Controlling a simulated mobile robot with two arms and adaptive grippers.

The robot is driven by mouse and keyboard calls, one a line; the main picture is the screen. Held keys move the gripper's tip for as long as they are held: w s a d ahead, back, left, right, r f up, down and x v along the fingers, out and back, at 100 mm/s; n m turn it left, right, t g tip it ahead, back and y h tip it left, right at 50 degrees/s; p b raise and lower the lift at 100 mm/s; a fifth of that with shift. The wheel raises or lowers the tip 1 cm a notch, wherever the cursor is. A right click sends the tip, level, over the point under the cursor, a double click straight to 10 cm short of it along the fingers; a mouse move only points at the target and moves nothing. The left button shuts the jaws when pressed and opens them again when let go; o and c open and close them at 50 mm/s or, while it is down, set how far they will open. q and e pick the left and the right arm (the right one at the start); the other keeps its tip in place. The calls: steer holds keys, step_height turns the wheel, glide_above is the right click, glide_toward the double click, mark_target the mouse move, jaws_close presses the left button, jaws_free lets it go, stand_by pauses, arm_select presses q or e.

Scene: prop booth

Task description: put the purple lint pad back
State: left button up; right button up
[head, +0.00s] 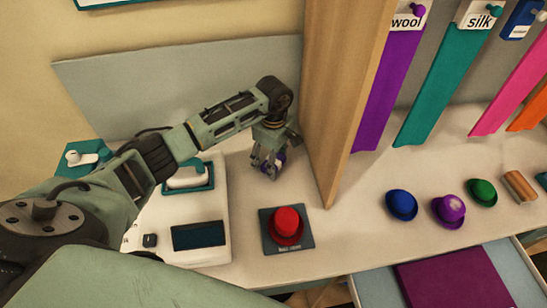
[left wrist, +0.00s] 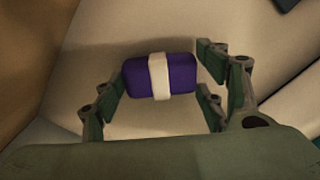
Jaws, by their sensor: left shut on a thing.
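The purple lint pad (left wrist: 178,77), a small dark purple block with a white band around its middle, sits between the fingers of my left gripper (left wrist: 170,90) in the left wrist view. In the head view my left gripper (head: 265,163) points down over the pale counter, left of the wooden divider and behind the red hat. It is shut on the pad, of which only a bit of purple (head: 281,160) shows between the fingers. I cannot tell whether the pad touches the counter. My right gripper is not in view.
A red hat (head: 286,224) sits on a dark square plate. A white device (head: 205,255) with a dark panel stands at left. The upright wooden divider (head: 345,110) is close right of my gripper. Blue (head: 402,204), purple and green hats stand beyond it. An open drawer (head: 515,265) is below.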

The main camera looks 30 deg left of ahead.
arm_select(q)
steer(key=shift+f, duration=0.1)
steer(key=o, duration=1.1)
steer(key=shift+c, duration=0.2)
steer(key=shift+o, duration=0.4)
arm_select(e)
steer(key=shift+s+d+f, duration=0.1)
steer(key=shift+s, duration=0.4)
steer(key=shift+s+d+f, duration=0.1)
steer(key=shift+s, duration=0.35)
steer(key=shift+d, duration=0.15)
